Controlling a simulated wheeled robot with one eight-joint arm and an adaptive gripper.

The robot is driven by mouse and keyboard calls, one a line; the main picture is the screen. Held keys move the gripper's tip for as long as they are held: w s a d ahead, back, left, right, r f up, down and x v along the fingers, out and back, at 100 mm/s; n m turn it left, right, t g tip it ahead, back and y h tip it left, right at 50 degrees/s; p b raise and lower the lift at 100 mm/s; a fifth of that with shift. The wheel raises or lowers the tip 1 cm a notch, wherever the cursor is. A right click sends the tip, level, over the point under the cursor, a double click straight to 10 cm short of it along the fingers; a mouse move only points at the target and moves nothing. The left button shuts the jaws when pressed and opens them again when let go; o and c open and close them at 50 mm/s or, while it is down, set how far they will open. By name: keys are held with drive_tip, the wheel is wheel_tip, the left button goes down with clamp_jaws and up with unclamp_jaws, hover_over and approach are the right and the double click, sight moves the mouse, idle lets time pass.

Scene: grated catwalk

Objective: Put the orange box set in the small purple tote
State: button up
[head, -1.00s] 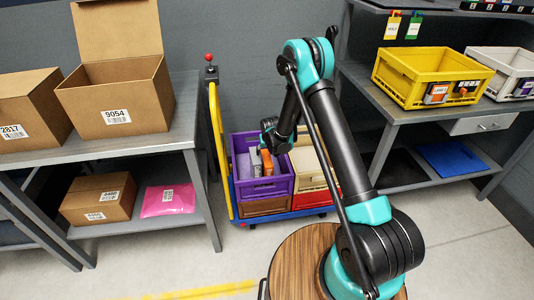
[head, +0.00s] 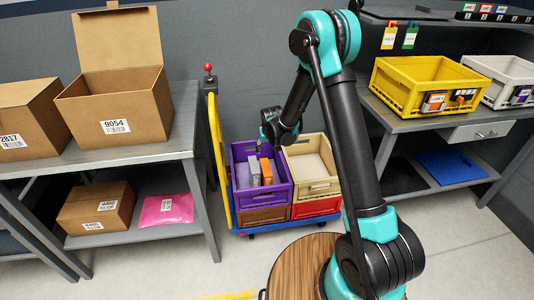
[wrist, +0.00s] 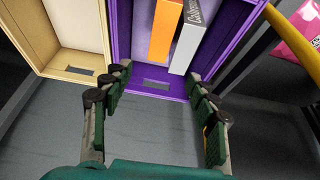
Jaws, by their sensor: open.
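The orange box set (head: 266,172) stands upright inside the small purple tote (head: 277,196), beside a grey box (head: 254,170). In the wrist view the orange box (wrist: 165,30) and the grey box (wrist: 188,42) stand side by side in the tote (wrist: 122,30), with a gap to my fingers. My gripper (wrist: 160,92) is open, with nothing between its fingers, and looks toward the tote's front wall. In the head view my gripper is partly hidden by the arm, above the tote's back edge.
The purple tote sits on a blue cart beside a cream tote (head: 318,187), over brown and red totes (head: 316,207). A yellow cart handle (head: 218,150) rises at the left. Shelves flank the cart, with cardboard boxes (head: 116,110) left and a yellow crate (head: 425,90) right.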

drive_tip(key=s+d+r+m, duration=0.1)
drive_tip(key=s+d+r, duration=0.6)
drive_tip(key=d, duration=0.2)
drive_tip(key=s+d+r+m, duration=0.1)
drive_tip(key=s+d+r, duration=0.6)
drive_tip(key=d, duration=0.2)
drive_tip(key=s+d, duration=0.5)
drive_tip(key=s, duration=0.5)
drive_tip(key=s+d+m+h, duration=0.1)
drive_tip(key=s+d, duration=0.4)
drive_tip(key=s, duration=0.5)
drive_tip(key=shift+f, duration=0.2)
drive_tip(key=shift+c, duration=0.4)
